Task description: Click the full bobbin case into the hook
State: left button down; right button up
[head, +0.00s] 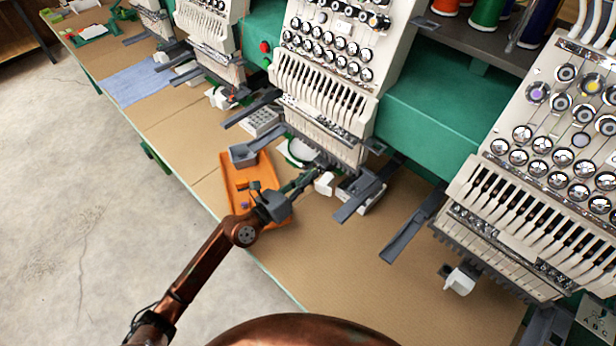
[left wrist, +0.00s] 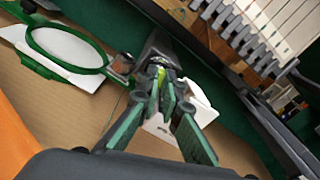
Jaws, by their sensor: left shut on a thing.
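My left gripper (head: 306,180) reaches in under the needle row of the middle embroidery head (head: 325,90). In the left wrist view its two green-lined fingers (left wrist: 164,92) are closed on a small bobbin case (left wrist: 160,72), with a bit of yellow-green showing. The case is mostly hidden between the fingertips. A white block (head: 324,183) at the hook area sits just right of the fingertips and also shows behind the fingers in the left wrist view (left wrist: 202,108). The hook itself is hard to make out, and I cannot tell whether the case touches it. My right gripper is not in view.
An orange tray (head: 232,185) lies under my left arm, with a grey bin (head: 243,156) at its back. A green hoop with white cloth (left wrist: 65,50) is left of the fingers. Grey arms (head: 410,228) jut out over the table. The brown tabletop front (head: 330,250) is clear.

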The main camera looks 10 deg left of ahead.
pick_arm(q)
jog(key=shift+w+d, duration=0.2)
jog(key=shift+w, duration=0.05)
jog(key=c, duration=2)
grip_release()
jog(key=shift+c, duration=0.2)
jog(key=v, duration=1.2)
